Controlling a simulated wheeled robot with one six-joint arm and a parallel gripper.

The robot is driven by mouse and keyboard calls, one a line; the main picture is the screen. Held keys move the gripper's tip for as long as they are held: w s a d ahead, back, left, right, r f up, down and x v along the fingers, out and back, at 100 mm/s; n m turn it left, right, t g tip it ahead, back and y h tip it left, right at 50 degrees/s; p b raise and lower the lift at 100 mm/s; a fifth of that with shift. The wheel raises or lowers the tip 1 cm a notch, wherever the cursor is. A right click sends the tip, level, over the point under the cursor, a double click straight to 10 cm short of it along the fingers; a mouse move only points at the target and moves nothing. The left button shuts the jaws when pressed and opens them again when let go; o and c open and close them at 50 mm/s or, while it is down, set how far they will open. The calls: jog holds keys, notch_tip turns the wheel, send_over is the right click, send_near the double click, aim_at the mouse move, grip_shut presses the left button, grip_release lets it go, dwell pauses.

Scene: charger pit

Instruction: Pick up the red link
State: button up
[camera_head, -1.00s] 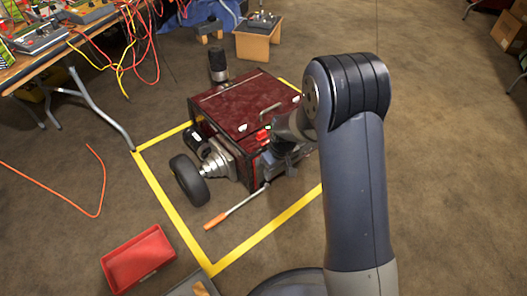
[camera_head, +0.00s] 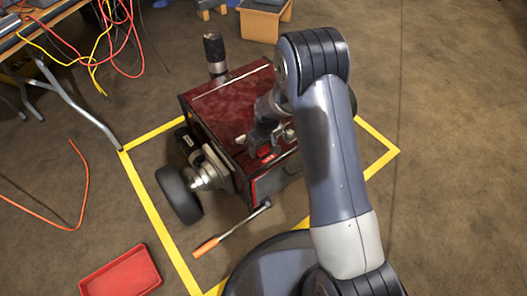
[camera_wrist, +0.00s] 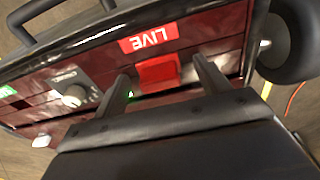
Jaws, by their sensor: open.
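The red link (camera_wrist: 157,72) is a small red block on the front of a dark red machine, just beside the red "LIVE" label (camera_wrist: 150,37) in the wrist view. My gripper (camera_wrist: 161,76) is open, with one finger on each side of the link. I cannot tell whether the fingers touch it. In the head view my gripper (camera_head: 265,136) is at the near upper edge of the machine (camera_head: 226,108). The link cannot be told clearly from the label there.
The wrist view shows a dial (camera_wrist: 72,95) and black handle (camera_wrist: 35,12) on the machine. A red tray (camera_head: 121,273) is at lower left. Floor at right is clear.

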jog(key=c, duration=1.1)
jog(key=shift+r, duration=0.15)
